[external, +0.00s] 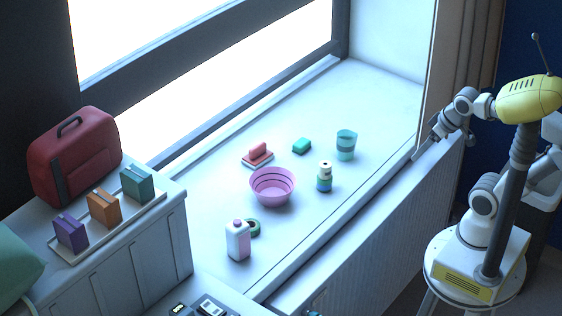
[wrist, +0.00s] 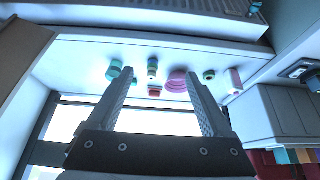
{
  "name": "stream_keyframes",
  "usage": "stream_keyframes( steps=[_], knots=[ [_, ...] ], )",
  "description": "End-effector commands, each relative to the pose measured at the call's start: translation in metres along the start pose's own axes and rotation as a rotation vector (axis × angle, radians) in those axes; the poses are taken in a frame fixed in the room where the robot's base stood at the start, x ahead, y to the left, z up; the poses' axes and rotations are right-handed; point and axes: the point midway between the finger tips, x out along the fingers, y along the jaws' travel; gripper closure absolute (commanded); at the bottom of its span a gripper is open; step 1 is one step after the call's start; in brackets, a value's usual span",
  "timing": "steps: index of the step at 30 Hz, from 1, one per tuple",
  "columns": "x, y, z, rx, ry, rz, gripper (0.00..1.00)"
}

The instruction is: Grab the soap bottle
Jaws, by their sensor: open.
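A white-and-pink bottle (external: 237,241) with a pink cap stands upright at the near end of the white sill; it also shows at the right in the wrist view (wrist: 234,81). A smaller striped bottle (external: 324,177) in blue, yellow and white stands further right along the sill; it also shows in the wrist view (wrist: 152,68). I cannot tell which is the soap bottle. My gripper (external: 427,145) is at the sill's right end, apart from both bottles. Its fingers are spread and empty in the wrist view (wrist: 158,80).
A pink bowl (external: 272,188) stands between the bottles, with a dark green ring (external: 252,228) beside the white-and-pink one. The sill's front strip is clear.

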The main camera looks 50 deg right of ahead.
Motion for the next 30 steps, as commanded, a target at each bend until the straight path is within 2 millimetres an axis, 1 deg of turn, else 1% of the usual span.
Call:
stream_keyframes(
  steps=[1, 2, 10, 14, 17, 23, 30],
  knots=[
    [0.000, 0.000, 0.000, 0.000, 0.000, 0.000, 0.05],
    [0.000, 0.000, 0.000, 0.000, 0.000, 0.000, 0.00],
    [0.001, -0.001, -0.001, 0.006, -0.003, -0.003, 0.00],
    [0.008, -0.010, -0.010, 0.058, -0.030, -0.028, 0.00],
    [0.021, -0.025, -0.025, 0.141, -0.072, -0.068, 0.00],
    [0.056, -0.066, -0.061, 0.361, -0.187, -0.170, 0.00],
    [0.107, -0.117, -0.101, 0.641, -0.352, -0.291, 0.00]
  ],
)
